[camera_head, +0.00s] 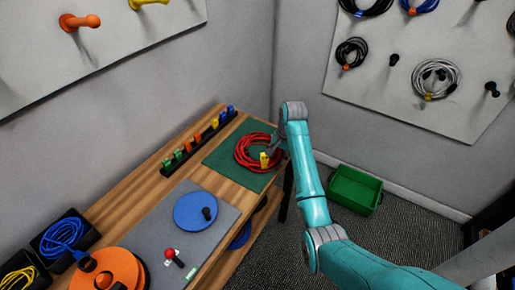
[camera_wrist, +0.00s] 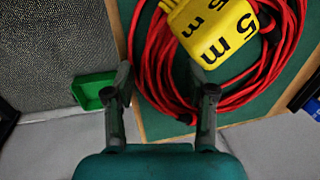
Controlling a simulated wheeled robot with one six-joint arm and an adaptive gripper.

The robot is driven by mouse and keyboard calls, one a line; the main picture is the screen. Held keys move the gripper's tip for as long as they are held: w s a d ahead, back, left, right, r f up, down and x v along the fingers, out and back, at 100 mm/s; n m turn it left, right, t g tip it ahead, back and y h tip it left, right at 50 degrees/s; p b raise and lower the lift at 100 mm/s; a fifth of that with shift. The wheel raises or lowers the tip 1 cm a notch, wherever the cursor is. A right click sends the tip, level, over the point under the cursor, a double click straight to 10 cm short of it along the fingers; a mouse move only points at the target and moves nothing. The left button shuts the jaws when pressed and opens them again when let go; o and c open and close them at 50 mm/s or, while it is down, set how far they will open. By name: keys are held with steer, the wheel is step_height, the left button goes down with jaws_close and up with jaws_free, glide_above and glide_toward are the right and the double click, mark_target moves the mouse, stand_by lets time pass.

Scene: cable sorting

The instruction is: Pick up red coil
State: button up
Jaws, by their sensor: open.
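The red coil (camera_head: 242,152) lies on a green mat (camera_head: 222,160) at the far end of the wooden bench. A yellow tag marked "5 m" (camera_head: 264,159) is on the coil's right side. In the wrist view the coil (camera_wrist: 149,62) fills the upper right, with the yellow tag (camera_wrist: 222,35) over part of it. My gripper (camera_wrist: 164,84) is open, its two fingers spread near the coil's edge. The right finger overlaps the cable in the picture; I cannot tell if it touches. The left finger is beyond the mat's edge. The fingers look empty.
A green bin (camera_head: 355,190) stands on the floor to the right. A black rack with coloured clips (camera_head: 200,140) runs along the bench's wall side. A grey mat (camera_head: 165,235) holds a blue disc (camera_head: 192,211). Coiled cables hang on the right wall board (camera_head: 385,85).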

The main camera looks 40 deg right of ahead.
jaws_close()
steer(key=shift+r, duration=0.1)
